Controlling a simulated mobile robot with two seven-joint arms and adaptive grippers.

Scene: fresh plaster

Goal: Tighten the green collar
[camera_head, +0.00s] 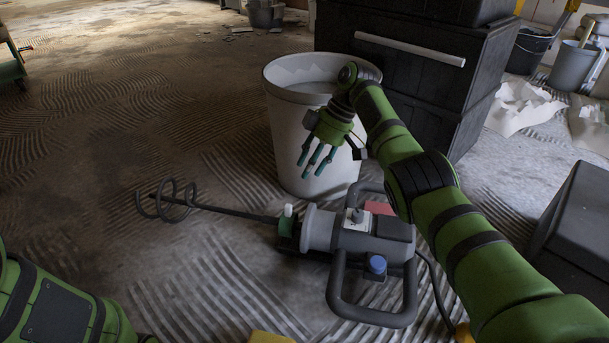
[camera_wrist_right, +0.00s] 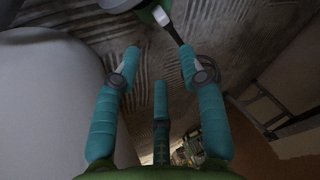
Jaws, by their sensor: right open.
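The green collar (camera_head: 287,228) sits where the dark mixing shaft meets the grey mixer (camera_head: 340,232), which lies on the floor. A white knob (camera_head: 288,211) stands up from the collar. In the right wrist view the collar (camera_wrist_right: 150,12) shows at the top edge, partly cut off, with the white knob (camera_wrist_right: 161,15) beside it. My right gripper (camera_head: 317,160) has teal fingers, spread open and empty. It is above the floor in front of the white bucket, apart from the collar. My left arm shows at the lower left, but its gripper is out of view.
The white bucket (camera_head: 300,125) stands close behind my right gripper; it also fills the left of the right wrist view (camera_wrist_right: 50,90). Black stacked cases (camera_head: 440,90) stand behind. The mixer's spiral paddle (camera_head: 170,200) points left. Floor left of the mixer is mostly clear.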

